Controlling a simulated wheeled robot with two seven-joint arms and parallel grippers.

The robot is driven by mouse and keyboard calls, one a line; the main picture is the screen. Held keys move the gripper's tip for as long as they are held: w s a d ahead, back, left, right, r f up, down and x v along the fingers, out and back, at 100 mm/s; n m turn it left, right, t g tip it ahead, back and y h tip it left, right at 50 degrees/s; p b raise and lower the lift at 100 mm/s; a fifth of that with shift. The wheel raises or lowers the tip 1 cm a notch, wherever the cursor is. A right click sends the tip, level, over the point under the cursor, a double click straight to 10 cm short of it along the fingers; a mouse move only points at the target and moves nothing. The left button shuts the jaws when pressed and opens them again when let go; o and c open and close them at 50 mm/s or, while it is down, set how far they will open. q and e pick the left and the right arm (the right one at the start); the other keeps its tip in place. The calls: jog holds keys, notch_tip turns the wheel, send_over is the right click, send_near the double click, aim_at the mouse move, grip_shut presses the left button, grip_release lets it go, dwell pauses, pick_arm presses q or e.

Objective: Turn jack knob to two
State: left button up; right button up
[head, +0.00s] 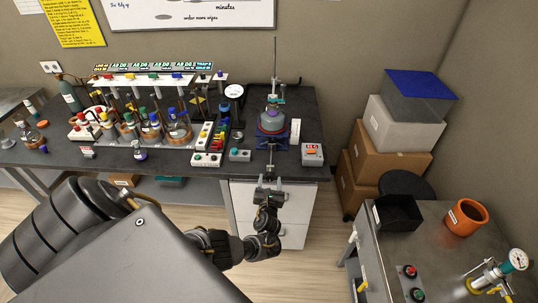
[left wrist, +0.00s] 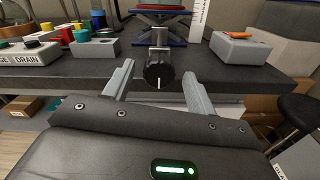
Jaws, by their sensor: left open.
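The jack knob (left wrist: 159,73) is a dark ribbed knob with a white pointer line at its lower front, on a shaft out from the lab jack. The blue and red jack (head: 271,145) stands near the bench's front edge, with a flask vessel (head: 271,119) on it. My left gripper (head: 269,184) is open in front of the bench edge. In the left wrist view its fingers stand on either side of the knob, with gaps on both sides. Whether the fingertips reach alongside the knob is unclear. Scale marks around the knob are not readable. My right gripper is not in view.
A small grey switch box (head: 240,155) and a white button box (head: 207,159) sit left. A white drawer cabinet (head: 296,211) is below the bench. Stacked boxes (head: 390,157) and a metal cart (head: 383,272) are right.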

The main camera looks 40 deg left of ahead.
pick_arm(q)
jog(key=v, duration=0.9)
dwell(0.3)
